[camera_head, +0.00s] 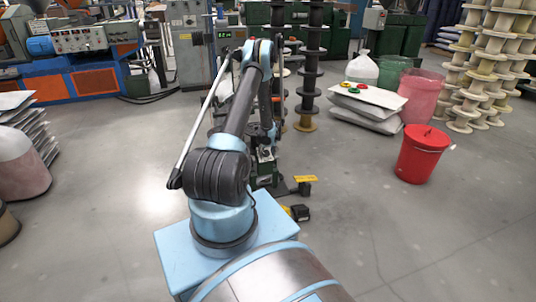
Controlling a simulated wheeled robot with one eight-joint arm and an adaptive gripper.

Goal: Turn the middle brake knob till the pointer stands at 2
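My arm rises from the light blue base to an elbow at the top and folds down behind its own upper link. The gripper end, low behind that link, is too small and too covered for me to make out its fingers. A dark green stand (264,174) shows partly behind my arm, with small metal parts on top. My arm covers much of it. I cannot make out the brake knobs, a pointer or any numbers.
Tall columns of black spools (312,70) stand behind the stand. A yellow-marked foot (304,179) sticks out on the floor at its right. A red bucket (422,154), white sacks (368,98) and pale spool stacks (487,65) stand right. Floor at front left and right is clear.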

